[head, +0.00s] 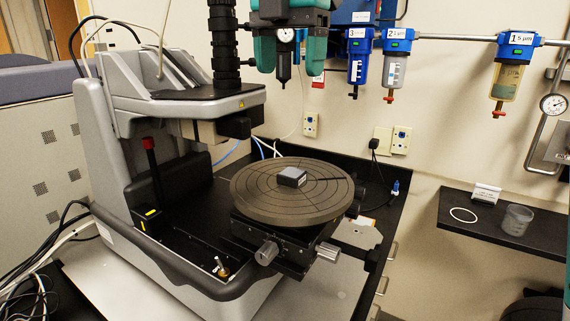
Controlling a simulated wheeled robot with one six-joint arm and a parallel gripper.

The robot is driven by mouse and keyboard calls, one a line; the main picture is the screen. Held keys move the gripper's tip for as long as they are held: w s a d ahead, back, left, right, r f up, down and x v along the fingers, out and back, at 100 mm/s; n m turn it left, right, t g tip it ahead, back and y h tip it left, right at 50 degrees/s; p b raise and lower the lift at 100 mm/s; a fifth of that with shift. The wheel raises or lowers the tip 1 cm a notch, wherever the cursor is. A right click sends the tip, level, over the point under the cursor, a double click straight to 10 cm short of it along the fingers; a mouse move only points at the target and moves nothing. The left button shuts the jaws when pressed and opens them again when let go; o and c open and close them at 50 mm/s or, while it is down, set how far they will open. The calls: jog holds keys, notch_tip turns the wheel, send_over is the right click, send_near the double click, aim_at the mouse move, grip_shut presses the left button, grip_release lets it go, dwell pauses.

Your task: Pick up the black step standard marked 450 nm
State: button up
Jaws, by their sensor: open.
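A small dark block (292,178), which looks like the step standard, lies on the round grey-brown stage (258,207) of the profiler, close to its middle. Its top looks grey-blue, and any marking is too small to read. My gripper (290,68) shows at the top middle, with teal fingers spread apart and nothing held between them. It is well above the block and apart from it in the picture. A gauge and a dark filter bowl on the wall show between the fingers.
The profiler's grey frame (107,130) and black optics column (222,45) stand left of the stage, with the head overhanging its back left. Blue filters (397,45) hang on the wall pipe. A black shelf (480,222) at right holds a clear cup (516,220) and a white ring (463,215).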

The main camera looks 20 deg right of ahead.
jog(key=p, duration=0.2)
send_over(291, 173)
notch_tip(291, 173, down, 11)
jog(key=shift+w+f, duration=0.1)
jog(key=shift+f+p, duration=0.9)
jog(key=shift+f, duration=1.9)
jog(key=c, duration=1)
